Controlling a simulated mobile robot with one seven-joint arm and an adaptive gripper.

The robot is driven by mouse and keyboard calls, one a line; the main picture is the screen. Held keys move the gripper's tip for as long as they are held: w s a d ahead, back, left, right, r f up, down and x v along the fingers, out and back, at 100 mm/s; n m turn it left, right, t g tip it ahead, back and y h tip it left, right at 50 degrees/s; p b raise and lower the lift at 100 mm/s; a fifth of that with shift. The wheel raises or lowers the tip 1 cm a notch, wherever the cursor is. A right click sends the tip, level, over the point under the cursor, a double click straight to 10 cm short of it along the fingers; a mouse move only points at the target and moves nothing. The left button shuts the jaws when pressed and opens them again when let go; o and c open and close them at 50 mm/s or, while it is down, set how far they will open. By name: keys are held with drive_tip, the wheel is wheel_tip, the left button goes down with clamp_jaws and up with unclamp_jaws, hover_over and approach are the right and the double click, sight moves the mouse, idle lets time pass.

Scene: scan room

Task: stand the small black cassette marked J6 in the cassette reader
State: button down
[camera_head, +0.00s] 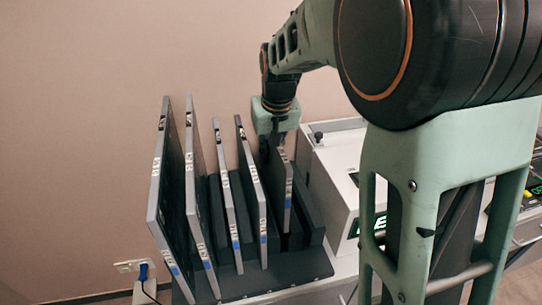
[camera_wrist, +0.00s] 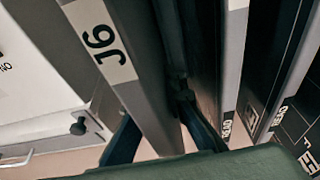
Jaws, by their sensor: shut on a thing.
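The small black cassette marked J6 (camera_head: 287,190) stands upright in the rightmost slot of the rack, between dark dividers. Its grey edge with the white J6 label (camera_wrist: 101,38) is close in the wrist view. My gripper (camera_head: 275,138) is at the cassette's upper end, shut on it; in the wrist view the two fingers (camera_wrist: 162,132) lie on either side of it. The cassette reader seems to be the white box (camera_head: 338,165) right of the rack, with a partly hidden green-lettered sign.
Several larger grey-edged cassettes (camera_head: 160,195) stand in the dark rack (camera_head: 275,277) to the left, close to my gripper. A black knob (camera_wrist: 78,128) sticks out from the white box. A wall socket with a blue plug (camera_head: 142,269) is at the lower left.

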drive_tip(key=shift+r, duration=0.2)
drive_tip(key=shift+r+p, duration=3.5)
drive_tip(key=shift+r, duration=0.9)
drive_tip(key=shift+f, duration=0.1)
